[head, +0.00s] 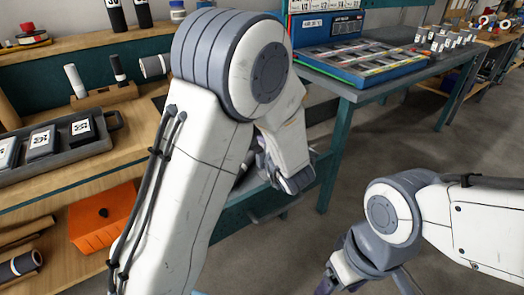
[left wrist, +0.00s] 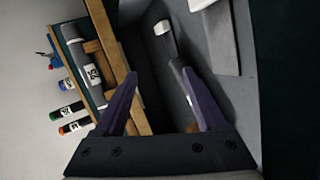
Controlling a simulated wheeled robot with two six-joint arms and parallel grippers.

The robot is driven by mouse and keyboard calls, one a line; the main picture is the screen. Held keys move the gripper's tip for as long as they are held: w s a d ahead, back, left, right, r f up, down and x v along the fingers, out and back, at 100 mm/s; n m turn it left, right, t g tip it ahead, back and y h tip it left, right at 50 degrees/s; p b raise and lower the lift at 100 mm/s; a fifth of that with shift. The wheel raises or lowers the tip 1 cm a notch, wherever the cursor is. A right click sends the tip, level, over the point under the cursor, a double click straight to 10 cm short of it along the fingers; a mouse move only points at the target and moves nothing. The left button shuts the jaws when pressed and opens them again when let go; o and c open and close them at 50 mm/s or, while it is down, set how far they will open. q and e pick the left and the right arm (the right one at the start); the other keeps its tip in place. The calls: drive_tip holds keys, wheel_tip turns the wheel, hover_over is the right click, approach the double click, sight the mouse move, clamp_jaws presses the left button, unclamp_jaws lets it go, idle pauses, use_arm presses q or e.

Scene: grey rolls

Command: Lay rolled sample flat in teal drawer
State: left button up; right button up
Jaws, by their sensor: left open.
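My left gripper (head: 290,180) hangs over the open teal drawer (head: 252,212), mostly hidden behind my own arm in the head view. In the left wrist view its two purple fingers (left wrist: 160,95) are apart. A slim grey roll (left wrist: 174,58) with a white band lies beyond the fingertips, on a dark grey surface that looks like the drawer's inside. Its near end passes close to the right-hand finger; I cannot tell whether they touch. My right gripper (head: 328,284) is partly cut off at the bottom edge.
A wooden rack (head: 103,97) with several rolls stands on the left bench, behind a dark tray (head: 60,150) of labelled boxes. An orange bin (head: 103,215) sits below. A teal-legged table (head: 385,92) with a blue case stands behind. The floor at right is clear.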

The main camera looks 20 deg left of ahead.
use_arm(q)
drive_tip(key=f, duration=0.1)
drive_tip(key=s, duration=0.1)
drive_tip(key=d+f, duration=0.1)
drive_tip(key=shift+s+f+m+g+h, duration=0.25)
drive_tip(key=shift+f+m+g+h, duration=0.05)
drive_tip(key=shift+f, duration=0.05)
drive_tip(key=w+r+p+v, duration=0.1)
drive_tip(key=r+p+v, duration=0.1)
drive_tip(key=v, duration=0.8)
drive_tip(key=shift+a+p, duration=0.25)
drive_tip(key=shift+p, duration=0.2)
use_arm(e)
drive_tip(key=shift+w+d+r, duration=0.1)
drive_tip(key=shift+w+r, duration=0.1)
drive_tip(key=shift+r, duration=0.9)
use_arm(q)
drive_tip(key=shift+r, duration=0.1)
